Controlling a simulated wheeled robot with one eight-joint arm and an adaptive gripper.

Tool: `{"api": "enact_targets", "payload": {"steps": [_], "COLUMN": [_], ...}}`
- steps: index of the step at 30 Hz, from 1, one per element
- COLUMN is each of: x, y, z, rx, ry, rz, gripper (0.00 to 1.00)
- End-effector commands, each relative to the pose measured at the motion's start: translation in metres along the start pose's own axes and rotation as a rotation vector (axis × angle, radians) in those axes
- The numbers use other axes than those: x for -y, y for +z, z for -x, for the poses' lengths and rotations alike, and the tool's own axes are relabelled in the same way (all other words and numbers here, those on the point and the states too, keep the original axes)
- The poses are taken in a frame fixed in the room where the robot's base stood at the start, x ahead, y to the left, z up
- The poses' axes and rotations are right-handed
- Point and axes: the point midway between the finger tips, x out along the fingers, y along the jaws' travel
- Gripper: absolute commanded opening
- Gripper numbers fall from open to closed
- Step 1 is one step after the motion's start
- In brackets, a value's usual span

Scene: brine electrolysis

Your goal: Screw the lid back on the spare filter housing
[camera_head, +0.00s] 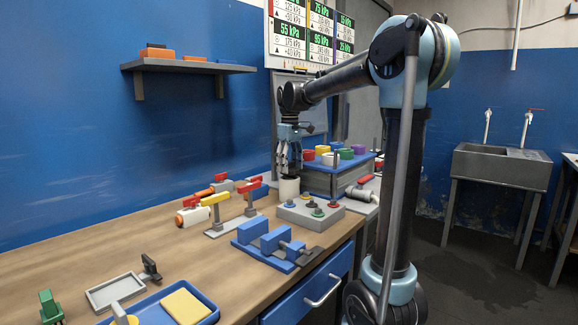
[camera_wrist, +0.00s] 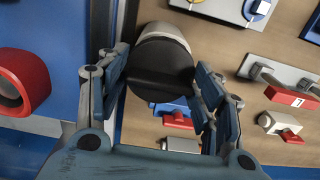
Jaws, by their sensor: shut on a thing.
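The filter housing (camera_head: 289,190) is a short white cylinder standing upright on the wooden bench near the wall. It also shows in the wrist view (camera_wrist: 163,31). A black round lid (camera_wrist: 160,78) sits at the housing's top, between my fingers. My gripper (camera_head: 289,168) points down over the housing. In the wrist view my gripper (camera_wrist: 160,76) has its two blue-grey fingers on opposite sides of the lid, shut on it. I cannot tell whether the threads are engaged, since the joint is partly hidden.
Right of the housing stands a grey button box (camera_head: 310,213). Behind it is a blue rack (camera_head: 328,166) with coloured cups. A blue vise (camera_head: 268,242) is in front. Bare bench lies left of the vise.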

Motion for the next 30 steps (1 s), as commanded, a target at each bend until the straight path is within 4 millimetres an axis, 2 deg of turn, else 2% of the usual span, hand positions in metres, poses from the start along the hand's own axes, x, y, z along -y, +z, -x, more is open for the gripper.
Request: {"api": "enact_targets", "payload": {"steps": [30], "x": [0.0033], "y": [-0.0001], "z": [-0.0064], "rx": [0.000], "ry": [0.000], "rz": [0.002], "gripper": [0.32]}}
